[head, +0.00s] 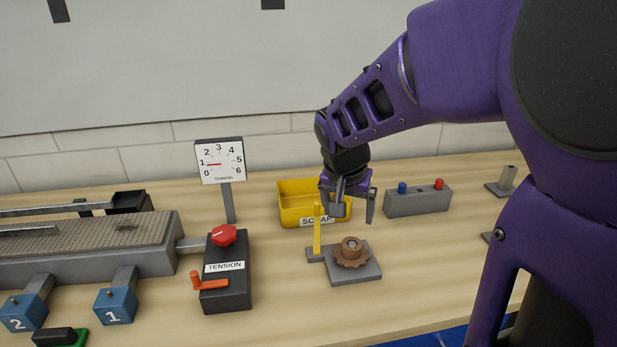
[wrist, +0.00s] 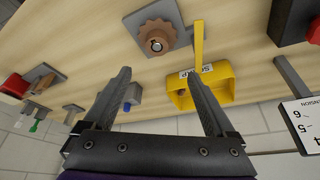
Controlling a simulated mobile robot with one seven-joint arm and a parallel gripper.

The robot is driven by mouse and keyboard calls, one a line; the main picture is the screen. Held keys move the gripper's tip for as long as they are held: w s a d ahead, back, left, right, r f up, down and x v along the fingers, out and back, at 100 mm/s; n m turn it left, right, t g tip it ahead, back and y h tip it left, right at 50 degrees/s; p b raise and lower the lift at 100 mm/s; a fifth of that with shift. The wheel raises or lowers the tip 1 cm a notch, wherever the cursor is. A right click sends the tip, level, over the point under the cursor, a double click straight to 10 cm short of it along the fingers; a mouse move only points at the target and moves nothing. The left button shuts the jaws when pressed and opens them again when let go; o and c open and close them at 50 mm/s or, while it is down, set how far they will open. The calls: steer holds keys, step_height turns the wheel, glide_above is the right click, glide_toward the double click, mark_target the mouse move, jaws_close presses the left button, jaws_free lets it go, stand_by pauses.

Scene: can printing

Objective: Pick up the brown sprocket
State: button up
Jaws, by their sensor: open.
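The brown sprocket (head: 351,254) sits flat on a grey square plate (head: 368,275) with a hub at its middle. A yellow upright post (head: 317,232) stands beside the plate on its left. In the wrist view the sprocket (wrist: 156,38) shows near the top, on its plate (wrist: 181,36), beyond the fingertips. My gripper (head: 352,209) is open and empty. In the head view it appears above and behind the sprocket, over the scrap bin's right side, with the fingers apart. In the wrist view both fingers (wrist: 160,78) are spread, with nothing between them.
A yellow scrap bin (head: 290,206) stands behind the sprocket. A grey box with blue and red buttons (head: 418,202) is to the right. A black tension box (head: 226,284) with a red knob and a dial gauge (head: 220,161) are to the left, near a conveyor (head: 85,246). Front table is mostly clear.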

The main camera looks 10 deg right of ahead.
glide_above(352, 244)
steer(key=s+a, duration=0.1)
step_height(352, 244, down, 8)
steer(key=shift+a+f, duration=0.1)
steer(key=shift+s+b+x, duration=0.2)
steer(key=shift+x, duration=1.1)
steer(key=shift+s+b+x, duration=0.15)
steer(key=shift+b+x, duration=0.05)
steer(key=shift+x, duration=1.15)
jaws_close()
